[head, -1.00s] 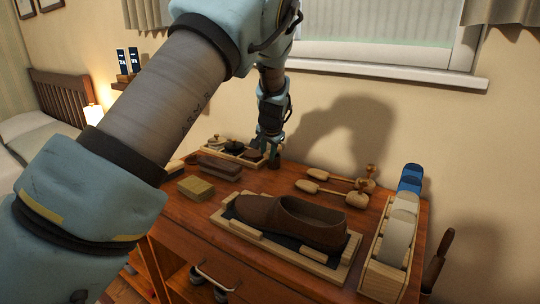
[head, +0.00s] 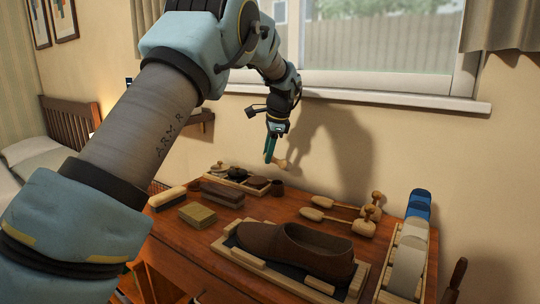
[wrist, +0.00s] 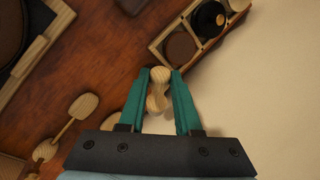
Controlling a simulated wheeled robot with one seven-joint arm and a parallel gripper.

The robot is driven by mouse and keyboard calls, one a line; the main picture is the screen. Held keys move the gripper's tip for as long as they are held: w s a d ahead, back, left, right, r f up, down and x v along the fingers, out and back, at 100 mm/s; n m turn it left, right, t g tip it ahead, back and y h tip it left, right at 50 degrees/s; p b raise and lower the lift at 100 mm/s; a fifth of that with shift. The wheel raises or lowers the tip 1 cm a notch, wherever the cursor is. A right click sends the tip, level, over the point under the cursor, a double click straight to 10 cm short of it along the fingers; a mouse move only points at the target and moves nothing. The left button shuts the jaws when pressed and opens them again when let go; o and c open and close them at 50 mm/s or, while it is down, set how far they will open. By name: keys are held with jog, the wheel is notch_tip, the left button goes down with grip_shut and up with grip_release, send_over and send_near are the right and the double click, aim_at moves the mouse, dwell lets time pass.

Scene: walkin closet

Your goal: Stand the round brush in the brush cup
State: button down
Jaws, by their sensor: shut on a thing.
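My gripper (head: 270,152) is raised above the back of the wooden table. Its green fingers are shut on the round brush (head: 281,163), a small pale wooden piece with rounded ends. In the wrist view the brush (wrist: 158,90) lies between the fingertips (wrist: 160,76), tilted; its bristles cannot be made out. A brown thing, probably the cup (wrist: 131,5), is cut off at the wrist view's top edge.
A wooden tray (head: 213,177) holds round tins. A brown shoe (head: 295,248) sits on a framed mat in front. Brushes and a yellowish block (head: 197,214) lie left. Two wooden shoe trees (head: 340,210) and a rack (head: 385,290) are right. The wall and window sill are close behind.

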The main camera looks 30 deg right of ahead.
aim_at(282, 164)
jog(key=m, duration=0.1)
jog(key=m+t+y, duration=0.1)
jog(key=m, duration=0.2)
jog(key=shift+d+r+y, duration=0.25)
jog(key=shift+r+y, duration=0.05)
jog(key=shift+r, duration=0.05)
jog(key=shift+w+d+r+m+t+y, duration=0.1)
jog(key=shift+r+m+t+y, duration=0.2)
jog(key=shift+m+t, duration=0.5)
jog(key=m, duration=0.1)
jog(key=m+t, duration=0.1)
jog(key=r+m+t, duration=0.1)
jog(key=shift+w+d+m, duration=0.1)
jog(key=shift+d+m, duration=0.2)
jog(key=shift+d, duration=0.05)
jog(key=m+t, duration=0.1)
jog(key=d+r+m+t+h, duration=0.1)
jog(key=d+m+t+h, duration=0.1)
jog(key=m, duration=0.1)
jog(key=shift+r+t, duration=0.4)
jog(key=shift+d+r+m+t+h, duration=0.5)
jog(key=shift+d+m+t, duration=0.15)
jog(key=shift+m, duration=0.15)
jog(key=shift+f+b, duration=4.05)
jog(key=shift+f, duration=1.15)
jog(key=c, duration=0.5)
grip_release()
